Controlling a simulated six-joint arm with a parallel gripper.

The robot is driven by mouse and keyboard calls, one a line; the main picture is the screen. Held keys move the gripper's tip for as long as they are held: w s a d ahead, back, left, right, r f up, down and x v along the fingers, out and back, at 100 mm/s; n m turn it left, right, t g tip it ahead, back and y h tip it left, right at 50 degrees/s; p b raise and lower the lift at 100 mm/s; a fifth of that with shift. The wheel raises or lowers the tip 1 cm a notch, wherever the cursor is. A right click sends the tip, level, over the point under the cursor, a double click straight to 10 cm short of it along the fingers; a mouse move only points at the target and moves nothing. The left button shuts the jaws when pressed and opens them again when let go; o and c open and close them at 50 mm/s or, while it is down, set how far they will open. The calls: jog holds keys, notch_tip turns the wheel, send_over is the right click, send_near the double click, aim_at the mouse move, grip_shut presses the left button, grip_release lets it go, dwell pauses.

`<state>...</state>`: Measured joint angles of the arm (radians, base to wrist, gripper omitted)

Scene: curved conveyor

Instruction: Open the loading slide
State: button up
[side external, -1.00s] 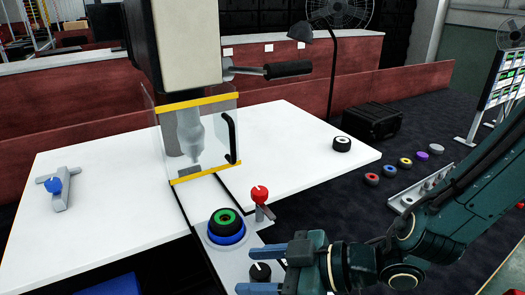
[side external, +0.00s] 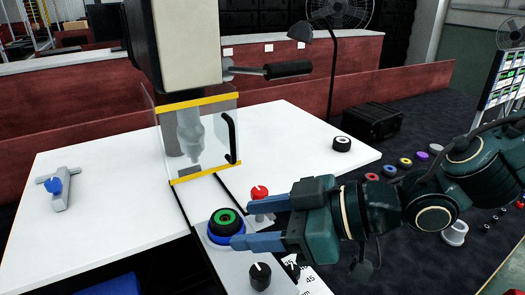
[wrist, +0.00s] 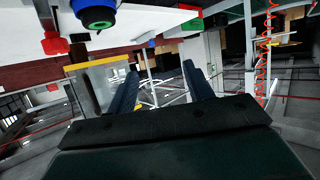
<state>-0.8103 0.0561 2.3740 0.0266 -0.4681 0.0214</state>
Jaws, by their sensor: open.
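The loading slide appears to be the pale narrow plate (side external: 228,272) running out from under the machine, with a black knob (side external: 260,275) near its front end. A stack of blue, black and green rings (side external: 225,227) sits on it, also in the wrist view (wrist: 97,16). A red knob (side external: 259,192) stands beside the plate and shows in the wrist view (wrist: 53,43). My gripper (side external: 243,224) is open and empty. Its blue fingers point left, their tips by the ring stack, below the red knob and above the black knob in the picture. Contact cannot be told.
A clear guard with yellow edges (side external: 205,176) and a black handle hangs above the plate's far end. A lever with a black grip (side external: 288,69) sticks out above it. A white-and-black ring (side external: 342,144) lies on the white table (side external: 290,135). A blue-knobbed fixture (side external: 55,188) is at left.

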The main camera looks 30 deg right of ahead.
notch_tip(320, 180, up, 9)
send_over(260, 270)
jog(key=shift+r, duration=0.2)
jog(key=shift+f, duration=0.1)
dwell(0.5)
jog(key=shift+f+m+g+h, duration=0.75)
jog(key=shift+m+g+h, duration=0.25)
jog(key=shift+g+h, duration=0.6)
jog(key=shift+f+m+g+h, duration=0.7)
jog(key=shift+m+g+h, duration=0.3)
jog(key=shift+g+h, duration=0.6)
jog(key=shift+f+m+g+h, duration=0.75)
jog(key=shift+m+g+h, duration=0.25)
jog(key=shift+g+h, duration=0.6)
jog(key=shift+f, duration=0.1)
notch_tip(260, 270, down, 14)
jog(key=shift+r, duration=0.2)
